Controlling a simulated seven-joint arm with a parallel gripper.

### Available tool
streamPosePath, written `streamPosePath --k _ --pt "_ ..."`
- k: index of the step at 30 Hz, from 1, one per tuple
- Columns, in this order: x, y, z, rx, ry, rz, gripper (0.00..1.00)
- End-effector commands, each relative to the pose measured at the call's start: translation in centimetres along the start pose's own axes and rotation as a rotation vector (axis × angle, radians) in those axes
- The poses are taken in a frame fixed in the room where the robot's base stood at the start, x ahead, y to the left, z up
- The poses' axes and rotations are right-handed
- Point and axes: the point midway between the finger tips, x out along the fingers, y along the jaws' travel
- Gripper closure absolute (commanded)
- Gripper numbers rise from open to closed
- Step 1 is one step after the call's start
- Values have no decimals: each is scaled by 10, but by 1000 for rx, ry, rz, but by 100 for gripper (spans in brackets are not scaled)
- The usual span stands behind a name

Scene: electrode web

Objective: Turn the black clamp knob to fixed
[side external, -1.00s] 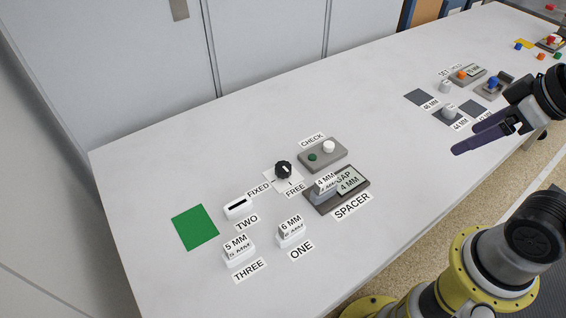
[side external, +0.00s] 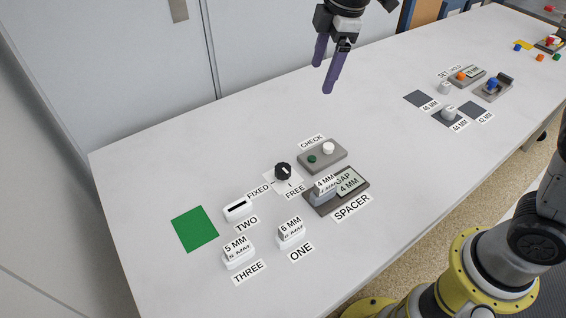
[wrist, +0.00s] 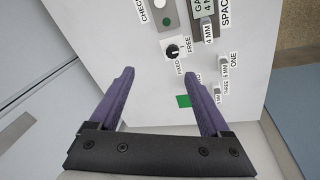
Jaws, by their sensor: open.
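The black clamp knob (side external: 283,170) sits on a white plate between the labels FIXED (side external: 258,191) and FREE (side external: 295,191). A white mark shows on it, but the side view is too small to tell surely which label it points to. In the wrist view the knob (wrist: 172,51) appears beyond and between my fingers. My gripper (side external: 323,78) is open and empty, with purple fingers pointing down, high above the back of the table. In the wrist view my gripper (wrist: 160,85) has its fingers wide apart. It touches nothing.
The grey CHECK box (side external: 322,155) with green and white buttons stands just behind the knob. The SPACER base (side external: 355,198) with a 4 MM block is at its right. White blocks and a green square (side external: 195,228) lie in front and left. The table's back left is clear.

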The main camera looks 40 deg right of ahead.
Motion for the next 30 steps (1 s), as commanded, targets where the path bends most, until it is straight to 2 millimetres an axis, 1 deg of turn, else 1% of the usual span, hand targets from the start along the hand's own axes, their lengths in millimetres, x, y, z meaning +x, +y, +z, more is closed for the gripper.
streamPosePath --k 1,3,6,9,12,17,20,30 --pt "22 4 -15 -33 -18 -32 19" --pt "48 6 -31 -66 -37 -65 19" --pt "81 4 -48 -94 -63 -106 19" --pt "108 -4 -57 -116 -89 -144 19" --pt "125 -12 -60 -129 -110 -173 19" --pt "137 -18 -61 -139 -117 -182 19" --pt "150 -21 -59 -138 -118 -184 19" --pt "214 -32 -50 -137 -119 -184 19"
